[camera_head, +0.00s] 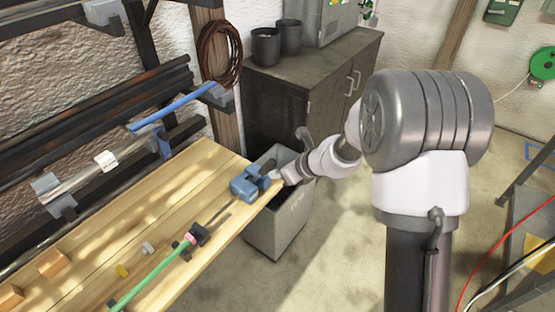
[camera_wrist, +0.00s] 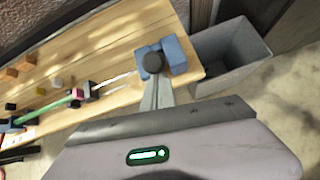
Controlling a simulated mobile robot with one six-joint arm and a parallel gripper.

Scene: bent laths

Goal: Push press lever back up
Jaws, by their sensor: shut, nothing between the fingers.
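The press is a small blue block-like device (camera_head: 246,185) at the near right corner of the wooden bench. It also shows in the wrist view (camera_wrist: 178,56). A dark round knob (camera_wrist: 152,62), seemingly the end of the press lever, shows in front of the blue body. The rest of the lever is hidden or too small to make out. My gripper (camera_head: 279,176) is shut and empty, right beside the press. In the wrist view its narrow grey fingers (camera_wrist: 157,92) point at the knob. I cannot tell whether they touch it.
A green lath (camera_head: 150,273) with a pink band and dark clamp lies on the bench (camera_head: 120,215), near small blocks. A grey bin (camera_head: 275,235) stands under the bench corner. A dark cabinet (camera_head: 300,90) stands behind. A blue lath (camera_head: 175,108) sits on the wall rack.

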